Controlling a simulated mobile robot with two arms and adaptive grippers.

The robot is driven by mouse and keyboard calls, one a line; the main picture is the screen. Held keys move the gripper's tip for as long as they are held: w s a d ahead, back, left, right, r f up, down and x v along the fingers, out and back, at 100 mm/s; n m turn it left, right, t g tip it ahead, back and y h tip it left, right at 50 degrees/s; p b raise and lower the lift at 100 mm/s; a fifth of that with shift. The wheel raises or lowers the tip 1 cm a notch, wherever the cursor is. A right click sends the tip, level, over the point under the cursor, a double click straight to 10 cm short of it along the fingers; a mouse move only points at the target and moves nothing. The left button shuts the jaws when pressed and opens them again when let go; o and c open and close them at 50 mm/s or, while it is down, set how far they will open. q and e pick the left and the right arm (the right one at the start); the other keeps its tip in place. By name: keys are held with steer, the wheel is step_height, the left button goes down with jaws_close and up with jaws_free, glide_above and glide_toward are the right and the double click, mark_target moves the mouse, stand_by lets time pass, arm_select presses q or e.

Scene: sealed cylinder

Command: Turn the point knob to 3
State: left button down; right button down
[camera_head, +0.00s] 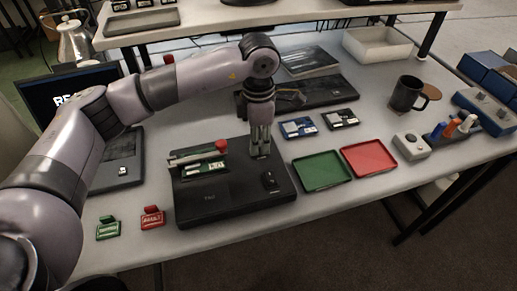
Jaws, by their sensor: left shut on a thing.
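The black device box (225,210) lies on the table in front of me. My left gripper (260,153) points straight down at the box's far right part. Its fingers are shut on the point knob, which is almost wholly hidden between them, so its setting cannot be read. A small black raised part (269,181) sits on the box just in front of the gripper. A clamp-like part with a red knob (221,146) stands at the box's left rear. My right gripper is not in view.
Green tray (322,170) and red tray (368,159) lie right of the box. A dark mug (406,94) and a grey button box (411,146) stand further right. Green tag (108,228) and red tag (152,217) lie at front left. A laptop (125,165) is partly behind my left arm.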

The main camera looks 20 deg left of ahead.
arm_select(q)
steer(key=m+b, duration=0.3)
steer(key=shift+f, duration=0.15)
steer(key=shift+m+b, duration=0.95)
steer(key=shift+m, duration=0.35)
steer(key=shift+r, duration=0.2)
steer(key=c, duration=1.4)
jaws_free()
steer(key=shift+o, duration=0.2)
step_height(320, 180, up, 12)
